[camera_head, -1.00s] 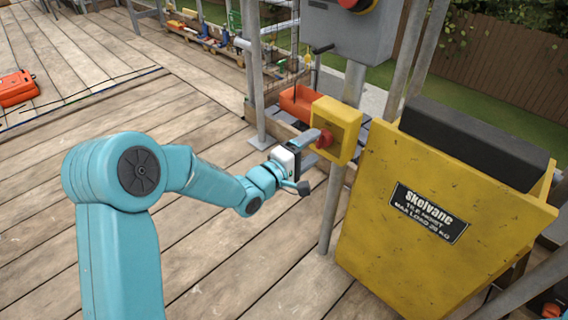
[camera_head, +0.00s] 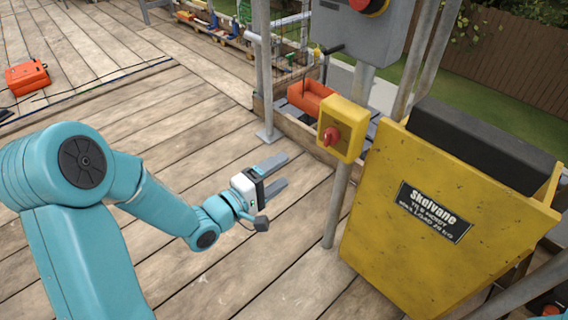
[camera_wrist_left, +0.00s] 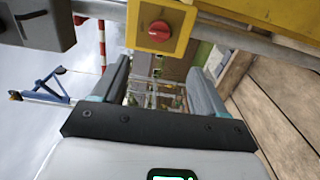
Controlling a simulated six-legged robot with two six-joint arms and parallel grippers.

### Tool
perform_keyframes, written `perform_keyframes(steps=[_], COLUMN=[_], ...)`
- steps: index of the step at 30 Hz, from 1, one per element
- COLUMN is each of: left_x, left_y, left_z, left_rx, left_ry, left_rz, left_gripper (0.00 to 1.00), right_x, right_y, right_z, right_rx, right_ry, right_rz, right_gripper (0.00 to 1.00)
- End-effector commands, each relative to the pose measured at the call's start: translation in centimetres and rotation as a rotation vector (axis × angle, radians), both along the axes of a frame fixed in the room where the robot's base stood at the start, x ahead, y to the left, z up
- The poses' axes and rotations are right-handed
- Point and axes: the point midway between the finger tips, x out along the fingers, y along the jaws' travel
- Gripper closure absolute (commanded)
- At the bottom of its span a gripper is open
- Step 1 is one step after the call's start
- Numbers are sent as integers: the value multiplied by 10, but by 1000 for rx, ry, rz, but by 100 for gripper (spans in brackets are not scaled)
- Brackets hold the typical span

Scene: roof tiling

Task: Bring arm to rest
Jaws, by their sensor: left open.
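My left arm, teal, comes in from the left in the head view. Its gripper (camera_head: 274,174) is open and empty over the wooden deck. It is apart from the yellow switch box (camera_head: 353,118) with a red knob (camera_head: 330,136), which sits on a grey post to its right. In the left wrist view the two fingers (camera_wrist_left: 158,88) stand wide apart with nothing between them, and the yellow box with its red knob (camera_wrist_left: 160,31) shows beyond them. My right gripper is not in view.
A yellow hoist skip (camera_head: 430,215) labelled Skelvane stands at the right. A grey control box (camera_head: 360,30) with a red button is above the switch box. An orange case (camera_head: 27,76) lies at the far left. The planked deck (camera_head: 190,110) around the gripper is clear.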

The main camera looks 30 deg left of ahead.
Motion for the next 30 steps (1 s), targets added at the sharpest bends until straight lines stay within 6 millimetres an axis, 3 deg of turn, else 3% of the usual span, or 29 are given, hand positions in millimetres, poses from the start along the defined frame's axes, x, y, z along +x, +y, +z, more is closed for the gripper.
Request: perform_keyframes(steps=[5, 8, 11, 14, 17, 18, 21, 24, 30], left_x=[0, 1, 0, -10, -39, -57, -107, -152, -201], left_y=[-1, -15, -52, -88, -113, -119, -130, -130, -123], left_z=[0, -7, -42, -111, -186, -214, -270, -300, -314], left_rx=[0, -11, -56, -49, 133, 223, 458, 645, 873], left_ry=[0, 15, 97, 297, 504, 584, 756, 863, 903], left_rz=[-1, -33, -107, -127, -167, -201, -335, -496, -789], left_gripper=[28, 28, 28, 28, 28, 28, 28, 28, 28], right_x=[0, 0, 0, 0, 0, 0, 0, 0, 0], right_y=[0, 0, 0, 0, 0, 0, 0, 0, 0], right_z=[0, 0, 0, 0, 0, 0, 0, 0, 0], right_rx=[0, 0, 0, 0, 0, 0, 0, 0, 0], right_ry=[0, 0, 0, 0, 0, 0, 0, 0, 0], right_rz=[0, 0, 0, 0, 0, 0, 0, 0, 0], right_gripper=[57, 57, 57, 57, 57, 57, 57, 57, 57])
